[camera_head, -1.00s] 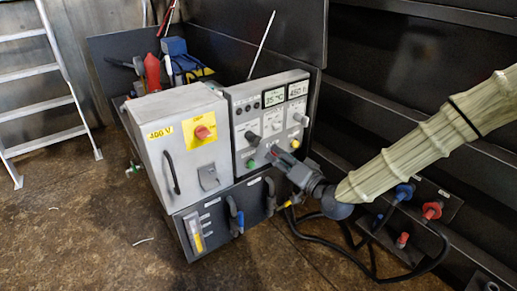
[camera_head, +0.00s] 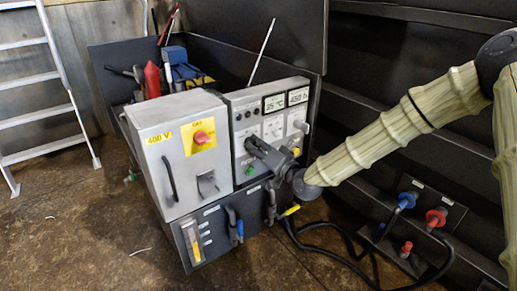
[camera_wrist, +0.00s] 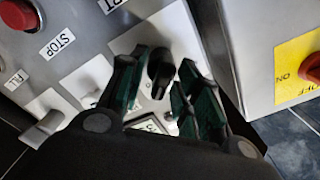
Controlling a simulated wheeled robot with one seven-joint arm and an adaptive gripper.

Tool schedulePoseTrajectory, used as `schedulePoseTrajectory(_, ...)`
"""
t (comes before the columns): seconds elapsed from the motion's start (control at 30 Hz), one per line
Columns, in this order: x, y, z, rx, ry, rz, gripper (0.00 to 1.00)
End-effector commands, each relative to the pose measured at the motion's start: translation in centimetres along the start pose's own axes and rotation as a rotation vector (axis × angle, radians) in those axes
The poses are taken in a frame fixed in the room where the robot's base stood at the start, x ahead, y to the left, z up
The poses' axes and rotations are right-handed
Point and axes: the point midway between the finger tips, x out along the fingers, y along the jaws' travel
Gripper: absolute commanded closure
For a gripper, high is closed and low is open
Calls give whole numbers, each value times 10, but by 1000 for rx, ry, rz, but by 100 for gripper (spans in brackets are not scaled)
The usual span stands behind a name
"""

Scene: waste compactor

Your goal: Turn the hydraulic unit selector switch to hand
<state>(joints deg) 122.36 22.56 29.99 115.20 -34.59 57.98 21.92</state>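The grey control panel (camera_head: 242,107) stands right of a cabinet door in the head view. A black selector knob (camera_wrist: 160,70) on a white plate shows in the wrist view; its label is not readable, and my gripper hides it in the head view. My gripper (camera_head: 252,145) is at the panel's left part. In the wrist view my gripper (camera_wrist: 158,88) is open, with its dark green fingers on either side of the black knob. I cannot tell whether a finger touches it.
The cabinet door (camera_head: 178,125) has a red switch (camera_head: 201,137) on a yellow plate. In the wrist view, a red button (camera_wrist: 18,14) and a pale knob (camera_wrist: 45,128) lie left of the fingers. Black cables (camera_head: 335,238) hang below my arm.

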Motion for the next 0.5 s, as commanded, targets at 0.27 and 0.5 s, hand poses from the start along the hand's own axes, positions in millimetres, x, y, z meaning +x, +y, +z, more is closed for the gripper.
schedulePoseTrajectory(0.27, 0, 0, 0, 0, 0, 1, 72)
schedulePoseTrajectory(0.5, 0, 0, 0, -1, 0, 1, 96)
